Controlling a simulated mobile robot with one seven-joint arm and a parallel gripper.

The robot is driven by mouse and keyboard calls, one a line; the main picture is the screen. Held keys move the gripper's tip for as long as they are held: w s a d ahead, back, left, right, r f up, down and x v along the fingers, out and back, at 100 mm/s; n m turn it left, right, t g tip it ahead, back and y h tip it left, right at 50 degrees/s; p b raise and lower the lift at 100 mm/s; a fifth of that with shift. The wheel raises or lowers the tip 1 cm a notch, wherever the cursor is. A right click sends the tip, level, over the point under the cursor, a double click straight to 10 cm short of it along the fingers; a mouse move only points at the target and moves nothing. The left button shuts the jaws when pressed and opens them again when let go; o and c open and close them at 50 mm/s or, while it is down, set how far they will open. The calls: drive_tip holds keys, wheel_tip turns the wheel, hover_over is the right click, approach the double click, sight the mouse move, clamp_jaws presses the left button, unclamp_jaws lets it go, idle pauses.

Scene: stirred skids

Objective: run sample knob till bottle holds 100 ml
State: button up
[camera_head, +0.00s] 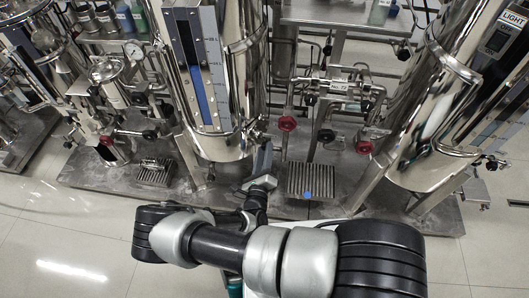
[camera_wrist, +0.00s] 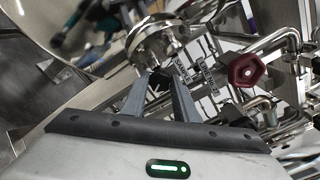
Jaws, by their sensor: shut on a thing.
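In the wrist view, my gripper (camera_wrist: 160,90) has its two grey fingers closed around a small black knob (camera_wrist: 159,79). Text labels beside the fingers seem to read "SAMPLE", but they are tilted and small. In the head view, my gripper (camera_head: 264,160) is at the lower right of the left steel tank (camera_head: 238,90), and its fingers and arm hide the knob. I cannot make out a sample bottle under the outlet, nor any liquid level in it.
Red knobs (camera_head: 287,123) (camera_head: 363,147) stand to the right; one shows in the wrist view (camera_wrist: 247,69). A ribbed drip grate (camera_head: 325,180) with a blue round spot lies right of my gripper. Another steel tank (camera_head: 440,120) stands at right. A blue-filled level gauge (camera_head: 196,75) fronts the left tank.

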drive_tip(key=shift+f, duration=0.1)
idle(0.4)
drive_tip(key=o, duration=1.1)
drive_tip(key=shift+s, duration=0.1)
